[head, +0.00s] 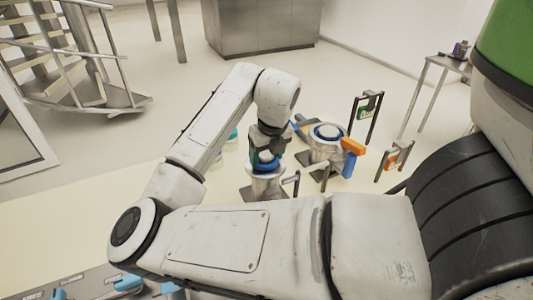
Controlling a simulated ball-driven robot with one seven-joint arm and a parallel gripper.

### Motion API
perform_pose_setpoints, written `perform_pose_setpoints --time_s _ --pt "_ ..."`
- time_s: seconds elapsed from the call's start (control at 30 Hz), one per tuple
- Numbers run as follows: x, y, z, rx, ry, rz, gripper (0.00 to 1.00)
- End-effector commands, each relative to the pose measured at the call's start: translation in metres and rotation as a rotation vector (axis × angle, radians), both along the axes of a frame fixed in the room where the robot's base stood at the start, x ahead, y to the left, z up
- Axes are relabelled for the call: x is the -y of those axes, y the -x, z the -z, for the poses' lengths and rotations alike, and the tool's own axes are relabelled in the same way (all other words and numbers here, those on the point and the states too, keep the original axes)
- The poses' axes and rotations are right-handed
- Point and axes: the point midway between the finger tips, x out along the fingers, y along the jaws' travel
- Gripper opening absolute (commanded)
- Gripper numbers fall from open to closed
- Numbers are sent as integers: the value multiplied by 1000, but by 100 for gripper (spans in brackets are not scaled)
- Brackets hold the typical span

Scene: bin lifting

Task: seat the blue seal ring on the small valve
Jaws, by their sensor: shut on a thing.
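My gripper (266,153) points down and is shut on the blue seal ring (264,164), which is partly hidden by the fingers. The ring is at the top of the small valve (266,186), a short silver cylinder on a dark base plate, partly hidden behind my forearm. From this angle I cannot tell whether the ring rests on the valve or hangs just above it.
A wider silver valve (323,152) with a blue ring on top stands to the right, with an orange handle (353,147) and a blue handle (348,165) beside it. Metal stands (376,118) are farther right. Teal items (233,135) sit left, partly behind my arm.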

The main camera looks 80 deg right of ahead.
Motion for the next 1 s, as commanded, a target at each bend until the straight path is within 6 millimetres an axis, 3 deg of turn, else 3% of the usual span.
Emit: perform_pose_setpoints --time_s 0.47,0.5,0.8,0.97,1.0 --pt "0 0 3 0 0 0 44" --pt "0 0 3 0 0 0 68" --pt "0 0 3 0 0 0 96" --pt "0 0 3 0 0 0 96" --pt "0 0 3 0 0 0 100"
